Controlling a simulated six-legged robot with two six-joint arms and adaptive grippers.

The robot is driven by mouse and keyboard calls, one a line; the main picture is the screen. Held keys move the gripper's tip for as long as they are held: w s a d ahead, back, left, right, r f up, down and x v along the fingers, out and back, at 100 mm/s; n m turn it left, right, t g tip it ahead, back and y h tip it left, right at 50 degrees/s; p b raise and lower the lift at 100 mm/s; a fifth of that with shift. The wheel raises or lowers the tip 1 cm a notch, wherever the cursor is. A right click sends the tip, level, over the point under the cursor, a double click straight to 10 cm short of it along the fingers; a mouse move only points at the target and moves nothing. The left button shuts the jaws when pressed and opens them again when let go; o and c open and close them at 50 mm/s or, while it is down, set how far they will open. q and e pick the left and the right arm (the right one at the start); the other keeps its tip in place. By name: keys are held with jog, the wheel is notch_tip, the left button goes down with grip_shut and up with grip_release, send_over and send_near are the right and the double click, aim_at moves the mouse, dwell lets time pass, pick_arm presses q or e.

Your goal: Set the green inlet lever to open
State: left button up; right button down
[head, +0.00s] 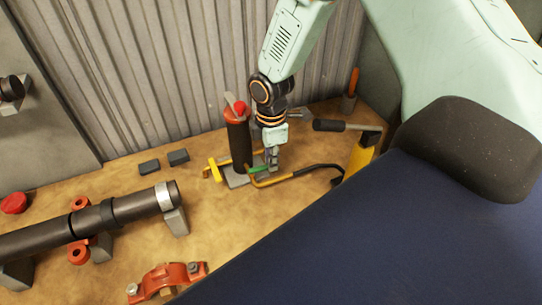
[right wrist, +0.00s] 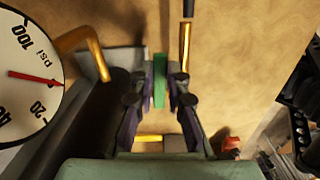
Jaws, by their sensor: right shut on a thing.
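The green inlet lever (head: 257,169) is low beside the dark upright riser (head: 239,145), which has a red top. My right gripper (head: 272,163) reaches down from above, just right of the riser. In the right wrist view, the green lever (right wrist: 159,80) stands between the fingertips of my right gripper (right wrist: 160,88), which is shut on it. The fingers hide part of the lever, and I cannot tell its full angle. My left gripper is not in view.
A psi gauge (right wrist: 30,75) is left of the gripper. A yellow handle (head: 215,169) and a yellow-black bent bar (head: 295,174) flank the riser. A hammer-like tool (head: 345,126) lies at right. A dark pipe (head: 110,212) and red clamp (head: 168,280) are at left. Corrugated wall (head: 170,70) stands behind.

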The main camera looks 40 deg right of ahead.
jog(key=shift+w+r+n, duration=0.1)
jog(key=shift+w+n, duration=0.1)
jog(key=shift+n, duration=0.1)
jog(key=c, duration=1.3)
grip_release()
jog(key=shift+s, duration=0.1)
notch_tip(320, 180, up, 12)
